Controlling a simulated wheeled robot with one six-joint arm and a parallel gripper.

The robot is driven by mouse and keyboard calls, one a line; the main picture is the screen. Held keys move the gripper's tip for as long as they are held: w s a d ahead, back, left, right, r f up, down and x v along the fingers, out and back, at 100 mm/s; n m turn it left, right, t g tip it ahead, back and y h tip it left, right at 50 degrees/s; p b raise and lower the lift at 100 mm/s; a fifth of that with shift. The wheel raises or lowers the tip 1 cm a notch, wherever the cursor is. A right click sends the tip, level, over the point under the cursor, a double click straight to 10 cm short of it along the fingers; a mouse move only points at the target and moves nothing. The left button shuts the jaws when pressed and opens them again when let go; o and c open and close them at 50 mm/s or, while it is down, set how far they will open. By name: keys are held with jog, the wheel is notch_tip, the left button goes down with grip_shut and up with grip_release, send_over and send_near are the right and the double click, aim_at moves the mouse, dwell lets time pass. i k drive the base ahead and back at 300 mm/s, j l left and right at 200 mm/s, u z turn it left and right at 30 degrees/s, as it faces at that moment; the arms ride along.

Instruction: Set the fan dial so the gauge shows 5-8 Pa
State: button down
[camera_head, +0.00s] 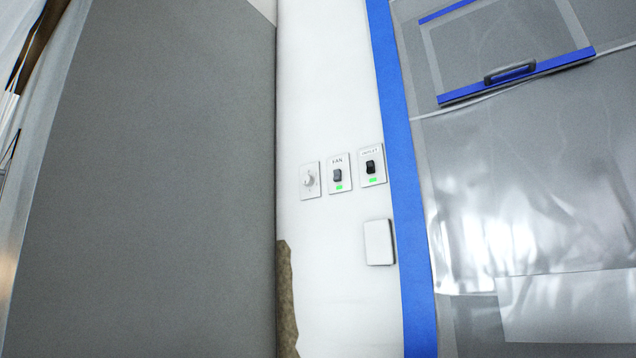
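A white plate with a round white dial (310,180) is on the white wall in the camera_head view, a little left of the switches. Right beside it is a plate labelled FAN with a dark switch (338,175) and a green light under it. The pointer position of the dial is too small to read. No gauge shows in this view. My gripper is not in view.
Another labelled switch (371,167) with a green light sits right of the FAN switch. A blank white cover plate (379,242) is below it. A large grey panel (150,180) stands at left. Blue tape (405,180) edges plastic sheeting (530,200) at right, with a dark handle (509,72) on a blue-edged flap.

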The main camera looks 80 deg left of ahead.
aim_at(308, 180)
jog(key=u, duration=2.05)
